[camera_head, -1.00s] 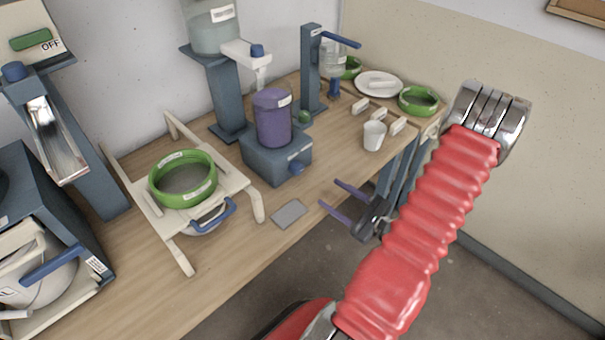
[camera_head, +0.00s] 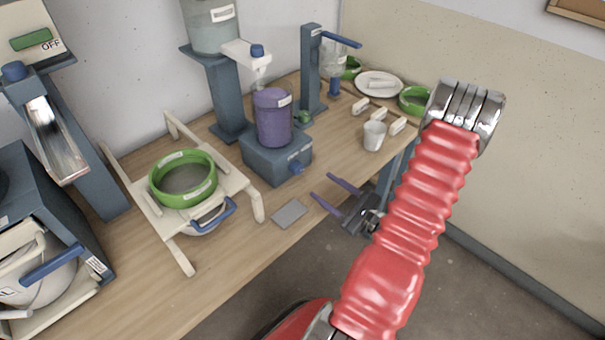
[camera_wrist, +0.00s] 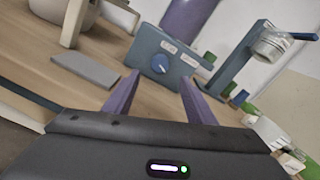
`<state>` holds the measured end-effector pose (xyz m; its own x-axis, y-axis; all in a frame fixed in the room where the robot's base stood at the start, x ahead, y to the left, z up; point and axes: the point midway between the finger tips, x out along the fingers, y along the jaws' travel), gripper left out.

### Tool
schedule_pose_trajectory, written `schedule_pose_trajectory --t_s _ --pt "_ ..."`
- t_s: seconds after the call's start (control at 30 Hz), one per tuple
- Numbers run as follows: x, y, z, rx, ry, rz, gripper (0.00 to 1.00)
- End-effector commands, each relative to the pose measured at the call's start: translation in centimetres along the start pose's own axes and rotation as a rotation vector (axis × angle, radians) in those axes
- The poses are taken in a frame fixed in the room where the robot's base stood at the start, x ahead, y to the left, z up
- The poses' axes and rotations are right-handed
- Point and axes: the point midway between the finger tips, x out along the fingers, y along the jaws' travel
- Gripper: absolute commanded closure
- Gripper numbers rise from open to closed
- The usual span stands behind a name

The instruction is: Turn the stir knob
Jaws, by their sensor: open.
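The stir knob is a small blue knob (camera_head: 295,168) on the front of a blue-grey stirrer base (camera_head: 262,160). A purple bucket (camera_head: 272,118) stands on that base. My gripper (camera_head: 328,192) is open and empty, with purple fingers. In the wrist view the knob shows beyond and between the fingertips of my gripper (camera_wrist: 160,80).
A grey flat pad (camera_head: 289,214) lies on the table left of my gripper. A white cup (camera_head: 374,136) stands to the right. A green sieve ring (camera_head: 183,180) rests on a wooden frame to the left. A blue-handled press stand (camera_head: 311,75) is behind.

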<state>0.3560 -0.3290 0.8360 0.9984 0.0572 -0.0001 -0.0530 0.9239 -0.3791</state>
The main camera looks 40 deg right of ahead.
Motion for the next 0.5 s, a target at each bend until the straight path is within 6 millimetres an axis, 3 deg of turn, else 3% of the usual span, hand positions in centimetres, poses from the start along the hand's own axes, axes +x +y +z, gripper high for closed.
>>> schedule_pose_trajectory --t_s 0.5 --pt "5.9 0.1 0.0 -0.001 -0.001 0.003 0.49"
